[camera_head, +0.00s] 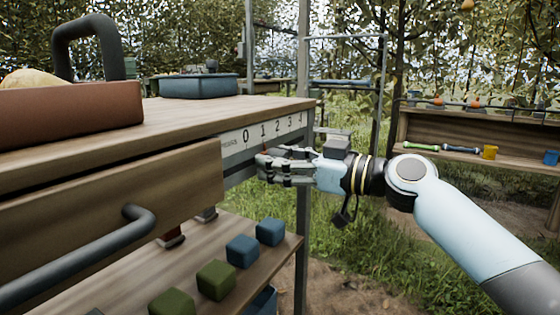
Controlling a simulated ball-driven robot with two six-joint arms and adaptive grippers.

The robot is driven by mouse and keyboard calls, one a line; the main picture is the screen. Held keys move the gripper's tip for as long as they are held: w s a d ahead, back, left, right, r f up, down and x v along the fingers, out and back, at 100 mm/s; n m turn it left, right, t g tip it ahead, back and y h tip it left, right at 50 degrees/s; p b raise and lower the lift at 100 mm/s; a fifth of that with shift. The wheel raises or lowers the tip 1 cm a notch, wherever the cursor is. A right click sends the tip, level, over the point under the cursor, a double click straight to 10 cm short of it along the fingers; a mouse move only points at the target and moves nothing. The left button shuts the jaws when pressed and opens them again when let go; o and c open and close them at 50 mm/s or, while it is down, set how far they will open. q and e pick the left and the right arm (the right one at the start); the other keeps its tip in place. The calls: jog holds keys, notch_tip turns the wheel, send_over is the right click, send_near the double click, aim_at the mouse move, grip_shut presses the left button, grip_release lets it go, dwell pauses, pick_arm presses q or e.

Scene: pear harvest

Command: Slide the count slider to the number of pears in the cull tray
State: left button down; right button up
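A small red pointer shows just below the 1, at the fingertips of my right gripper (263,165). The gripper's fingers lie along the lower edge of the scale, and the slider itself is mostly hidden by them. I cannot tell whether the fingers grip it. A brown-red tray (70,115) with a dark handle stands on the table at the left, with part of a yellowish fruit above its rim. A blue tray (198,86) stands farther back. My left gripper is not in view.
The wooden table (215,109) has a drawer with a dark handle (90,255) at the left. Blue and green blocks (216,280) sit on the shelf below. A shelf unit (450,160) with tools stands at the right, with open grass between.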

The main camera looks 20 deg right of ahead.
jog(key=shift+s+d, duration=0.25)
jog(key=shift+s, duration=0.05)
jog(key=v, duration=0.6)
jog(key=shift+s+d, duration=0.2)
jog(key=shift+s, duration=0.1)
